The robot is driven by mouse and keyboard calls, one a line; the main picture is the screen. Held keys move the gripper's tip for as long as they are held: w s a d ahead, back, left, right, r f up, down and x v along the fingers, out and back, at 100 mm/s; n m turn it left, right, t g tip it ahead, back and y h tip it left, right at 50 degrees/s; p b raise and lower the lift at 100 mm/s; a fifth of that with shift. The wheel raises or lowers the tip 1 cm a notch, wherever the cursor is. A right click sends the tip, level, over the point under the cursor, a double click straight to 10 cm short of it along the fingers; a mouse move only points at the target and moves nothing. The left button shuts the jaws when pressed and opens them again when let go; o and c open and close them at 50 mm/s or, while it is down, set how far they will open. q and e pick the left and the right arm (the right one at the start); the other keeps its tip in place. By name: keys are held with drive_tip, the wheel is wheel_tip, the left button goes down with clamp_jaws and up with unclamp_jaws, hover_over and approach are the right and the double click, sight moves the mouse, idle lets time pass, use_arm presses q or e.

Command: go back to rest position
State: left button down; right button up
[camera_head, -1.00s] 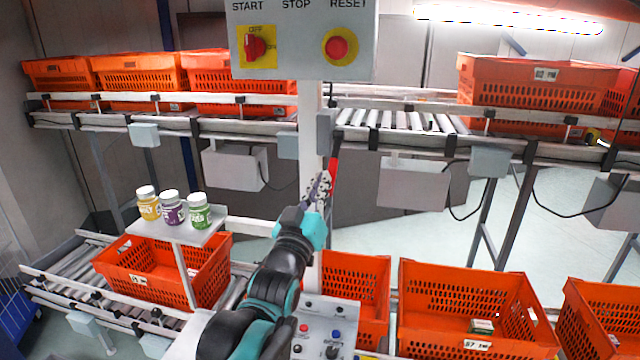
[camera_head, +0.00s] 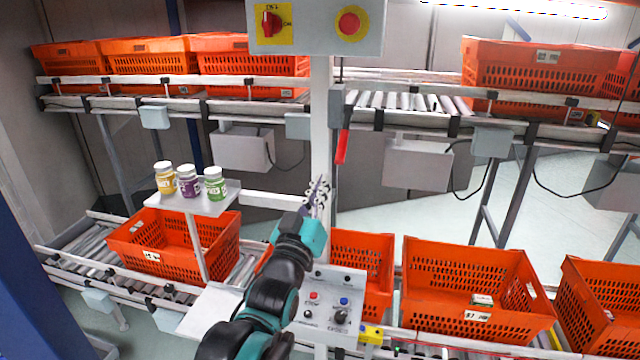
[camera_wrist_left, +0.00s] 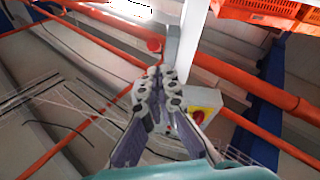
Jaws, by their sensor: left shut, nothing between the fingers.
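My left gripper (camera_head: 318,194) is shut and empty, raised in front of the white post (camera_head: 320,150) in the head view. Its arm comes up from the bottom of the picture, teal and black. In the left wrist view the gripper (camera_wrist_left: 160,82) has its fingers close together with nothing between them. My right gripper is not in either view.
A small shelf (camera_head: 222,207) holds a yellow, a purple and a green bottle left of my arm. A button panel (camera_head: 331,305) stands right beside the arm. Orange totes (camera_head: 470,255) line the lower conveyor, and more totes (camera_head: 540,88) sit on the upper one.

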use_arm(q)
drive_tip(key=s+a+f+g+y+b, duration=0.25)
drive_tip(key=s+a+f, duration=0.25)
drive_tip(key=f, duration=0.5)
drive_tip(key=s+a+f+g+y+b, duration=0.2)
drive_tip(key=s+a+f+g+b, duration=0.15)
drive_tip(key=a+f, duration=0.45)
drive_tip(key=s+a+f+g+y+b, duration=0.25)
drive_tip(key=s+f, duration=0.25)
drive_tip(key=f, duration=0.8)
drive_tip(key=s+a+f+g+b, duration=0.1)
drive_tip(key=s+a+f+g, duration=0.3)
drive_tip(key=s+f, duration=0.6)
drive_tip(key=shift+s+a+f+n+g, duration=0.2)
drive_tip(key=shift+s+f+n+g, duration=0.1)
drive_tip(key=shift+s+f+g, duration=0.05)
